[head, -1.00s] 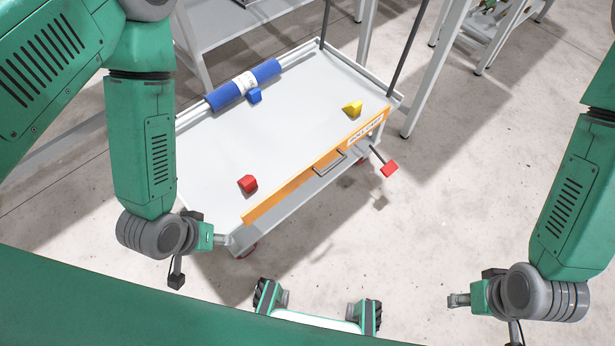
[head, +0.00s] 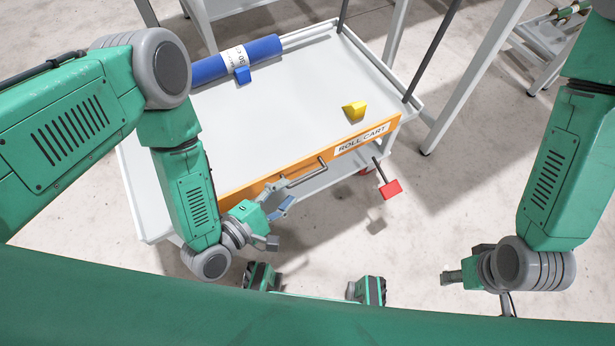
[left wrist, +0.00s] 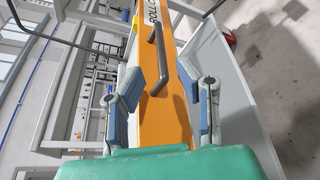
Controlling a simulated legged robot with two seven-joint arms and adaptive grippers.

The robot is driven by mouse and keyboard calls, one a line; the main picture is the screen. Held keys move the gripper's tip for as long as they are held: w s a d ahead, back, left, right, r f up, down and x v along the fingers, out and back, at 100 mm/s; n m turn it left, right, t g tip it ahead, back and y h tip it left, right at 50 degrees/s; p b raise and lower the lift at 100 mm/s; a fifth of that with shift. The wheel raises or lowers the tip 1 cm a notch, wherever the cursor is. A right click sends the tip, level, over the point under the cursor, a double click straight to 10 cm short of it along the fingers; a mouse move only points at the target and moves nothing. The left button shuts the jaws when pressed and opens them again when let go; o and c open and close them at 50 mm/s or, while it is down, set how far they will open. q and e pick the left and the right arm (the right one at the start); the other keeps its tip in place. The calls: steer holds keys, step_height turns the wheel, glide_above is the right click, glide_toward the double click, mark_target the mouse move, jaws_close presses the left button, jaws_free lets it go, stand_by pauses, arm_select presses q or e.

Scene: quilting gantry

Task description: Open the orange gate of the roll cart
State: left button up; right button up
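The roll cart (head: 270,120) stands in front of me with its orange gate (head: 250,188) upright along the near edge. A dark bar handle (head: 308,175) sticks out from the gate. My left gripper (head: 277,198) is open just in front of the gate, near the left end of the handle. In the left wrist view the handle (left wrist: 157,60) lies ahead of and between the two spread fingers (left wrist: 165,98), and they do not close on it. My right gripper (head: 447,280) is at the lower right, away from the cart; its fingers are too small to read.
A blue roll (head: 237,60) lies at the cart's back left with a blue wedge (head: 242,75) beside it. A yellow wedge (head: 355,110) sits near the gate. A red-ended lever (head: 390,188) sticks out at right. Grey frame legs (head: 475,75) stand behind.

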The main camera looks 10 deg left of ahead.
mark_target(311, 176)
arm_select(q)
steer(key=x, duration=0.2)
steer(key=b+x, duration=0.1)
steer(key=x, duration=0.2)
steer(key=b+x, duration=0.1)
steer(key=x, duration=0.2)
steer(key=shift+s+d, duration=0.25)
steer(key=shift+d, duration=0.1)
steer(key=shift+a, duration=0.35)
jaws_close()
steer(key=shift+d, duration=0.15)
